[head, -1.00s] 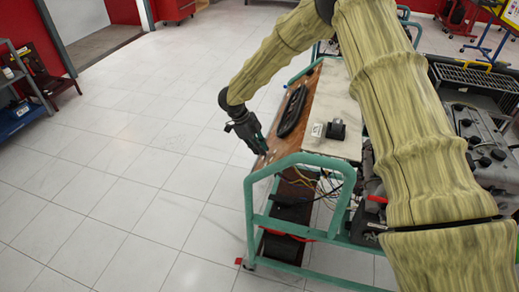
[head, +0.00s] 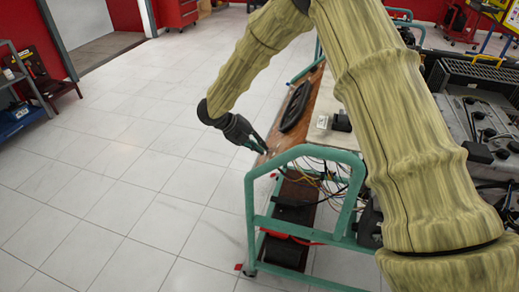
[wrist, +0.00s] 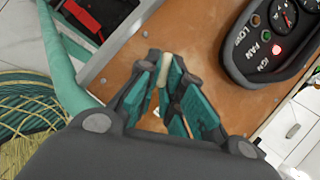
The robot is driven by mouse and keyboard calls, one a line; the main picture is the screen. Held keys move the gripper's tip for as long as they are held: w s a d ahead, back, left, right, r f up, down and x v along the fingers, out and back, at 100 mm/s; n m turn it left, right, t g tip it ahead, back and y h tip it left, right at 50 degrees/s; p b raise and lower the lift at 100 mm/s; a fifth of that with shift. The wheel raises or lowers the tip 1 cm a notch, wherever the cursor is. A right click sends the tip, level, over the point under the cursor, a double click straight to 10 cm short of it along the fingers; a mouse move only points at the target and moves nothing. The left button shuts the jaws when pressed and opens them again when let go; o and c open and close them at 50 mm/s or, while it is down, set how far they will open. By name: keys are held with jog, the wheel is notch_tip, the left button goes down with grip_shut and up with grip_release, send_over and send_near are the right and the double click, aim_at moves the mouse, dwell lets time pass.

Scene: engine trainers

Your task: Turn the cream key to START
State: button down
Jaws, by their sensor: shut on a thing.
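The cream key (wrist: 163,71) stands out from the brown wooden panel in the wrist view. My gripper (wrist: 172,74) is shut on it, with the key between the teal finger pads. The part of the key at the panel is partly hidden by the fingers, and I cannot read any START mark. In the head view my gripper (head: 262,148) reaches the near left end of the brown panel (head: 306,104); the key is too small to make out there.
The black gauge cluster (wrist: 234,50) with LOP, FAN and IGN labels is right of my gripper; a red lamp (wrist: 277,50) is lit. The green frame (head: 252,215) of the trainer runs close by, with loose wires (head: 325,178) below. Open floor lies left.

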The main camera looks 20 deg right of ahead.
jog(key=shift+w+a+f+m+h+b, duration=0.15)
jog(key=shift+m+h+b, duration=0.25)
jog(key=shift+m+b, duration=0.3)
jog(key=c, duration=1.6)
grip_release()
jog(key=shift+o, duration=0.2)
jog(key=v, duration=1.2)
